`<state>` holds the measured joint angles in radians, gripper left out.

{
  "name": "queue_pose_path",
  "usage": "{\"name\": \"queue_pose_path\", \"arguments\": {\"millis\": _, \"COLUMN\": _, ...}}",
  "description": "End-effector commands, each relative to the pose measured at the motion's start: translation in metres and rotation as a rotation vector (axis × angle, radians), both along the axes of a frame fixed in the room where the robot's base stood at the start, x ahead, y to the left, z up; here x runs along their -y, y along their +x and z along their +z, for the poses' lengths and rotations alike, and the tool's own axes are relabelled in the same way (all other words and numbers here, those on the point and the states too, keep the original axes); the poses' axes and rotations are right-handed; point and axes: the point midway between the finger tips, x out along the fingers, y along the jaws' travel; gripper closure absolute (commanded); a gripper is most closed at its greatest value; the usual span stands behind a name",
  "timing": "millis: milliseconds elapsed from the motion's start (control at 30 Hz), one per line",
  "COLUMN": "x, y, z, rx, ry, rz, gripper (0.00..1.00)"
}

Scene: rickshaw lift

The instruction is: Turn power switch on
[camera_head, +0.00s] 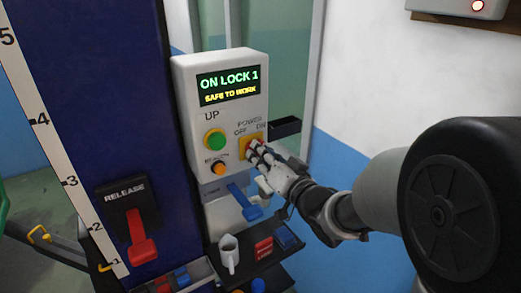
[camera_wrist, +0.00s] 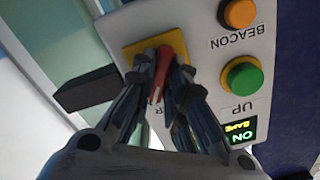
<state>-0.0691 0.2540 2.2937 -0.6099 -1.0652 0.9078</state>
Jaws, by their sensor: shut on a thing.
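The power switch is a red knob (camera_wrist: 160,76) on a yellow square plate, with a pale mark at one end. It is on the grey control box (camera_head: 180,88), below the POWER, OFF and ON labels. My gripper (camera_wrist: 164,72) is shut on the red knob, one finger on each side. In the head view my gripper (camera_head: 257,149) comes from the lower right and covers most of the switch. I cannot tell whether the knob points to OFF or ON. The box's display (camera_head: 228,86) is lit and reads ON LOCK 1, SAFE TO WORK.
A green UP button (camera_head: 214,139) and an orange BEACON button (camera_head: 219,168) sit left of the switch. A blue lever (camera_head: 244,199) is below the box. A red RELEASE lever (camera_head: 141,240) is on the blue column.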

Motion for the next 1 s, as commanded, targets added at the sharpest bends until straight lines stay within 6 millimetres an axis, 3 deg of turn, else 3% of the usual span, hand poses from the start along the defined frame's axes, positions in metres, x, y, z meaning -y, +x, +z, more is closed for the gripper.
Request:
{"name": "queue_pose_path", "arguments": {"millis": 300, "x": 0.0001, "y": 0.0, "z": 0.0003, "rx": -0.063, "ry": 0.094, "rz": 0.0, "gripper": 1.0}}
{"name": "queue_pose_path", "arguments": {"millis": 833, "x": 0.0001, "y": -0.0001, "z": -0.0003, "rx": -0.075, "ry": 0.111, "rz": 0.0, "gripper": 1.0}}
{"name": "queue_pose_path", "arguments": {"millis": 867, "x": 0.0001, "y": -0.0001, "z": -0.0003, "rx": -0.075, "ry": 0.111, "rz": 0.0, "gripper": 0.85}}
{"name": "queue_pose_path", "arguments": {"millis": 1000, "x": 0.0, "y": -0.0001, "z": -0.0002, "rx": -0.074, "ry": 0.11, "rz": 0.0, "gripper": 0.75}}
